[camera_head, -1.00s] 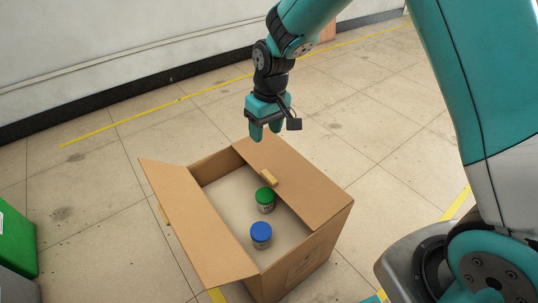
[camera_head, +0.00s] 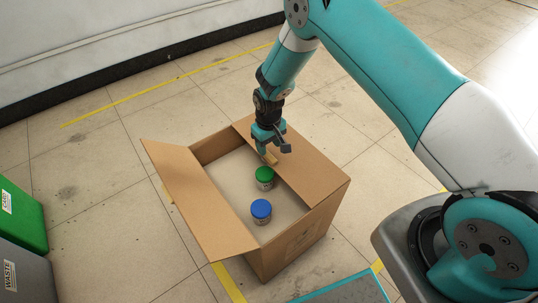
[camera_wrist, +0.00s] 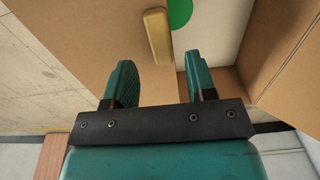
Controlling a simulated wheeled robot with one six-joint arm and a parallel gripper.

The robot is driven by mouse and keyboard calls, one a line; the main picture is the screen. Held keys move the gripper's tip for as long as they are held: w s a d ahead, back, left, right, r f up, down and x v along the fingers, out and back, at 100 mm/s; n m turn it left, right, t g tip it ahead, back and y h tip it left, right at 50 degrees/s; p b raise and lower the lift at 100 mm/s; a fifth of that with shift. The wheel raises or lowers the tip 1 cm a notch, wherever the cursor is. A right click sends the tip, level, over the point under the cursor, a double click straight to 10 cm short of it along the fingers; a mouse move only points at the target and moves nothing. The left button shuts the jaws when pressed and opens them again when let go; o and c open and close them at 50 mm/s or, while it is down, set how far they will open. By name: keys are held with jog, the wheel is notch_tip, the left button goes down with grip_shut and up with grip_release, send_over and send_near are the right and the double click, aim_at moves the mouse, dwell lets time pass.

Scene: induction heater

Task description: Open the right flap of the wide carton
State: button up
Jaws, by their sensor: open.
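The wide carton (camera_head: 300,250) is a brown box on the floor. Its left flap (camera_head: 195,197) is folded outward to the left. Its right flap (camera_head: 312,172) lies roughly flat, covering the right part of the opening. A small tan handle (camera_head: 270,158) sits on this flap's inner edge; it also shows in the wrist view (camera_wrist: 158,36). My gripper (camera_head: 265,150) is over the flap, close to the handle. In the wrist view its fingers (camera_wrist: 162,82) are apart and empty, with the handle ahead of them. Whether they touch the flap I cannot tell.
A green-lidded jar (camera_head: 264,178) and a blue-lidded jar (camera_head: 261,212) stand inside the carton. A green bin (camera_head: 22,222) and a grey bin (camera_head: 25,275) stand at the left. The floor behind the carton is clear.

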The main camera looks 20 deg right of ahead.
aim_at(269, 155)
jog(key=shift+f, duration=2.3)
jog(key=shift+c, duration=0.2)
jog(key=shift+r, duration=0.1)
grip_shut()
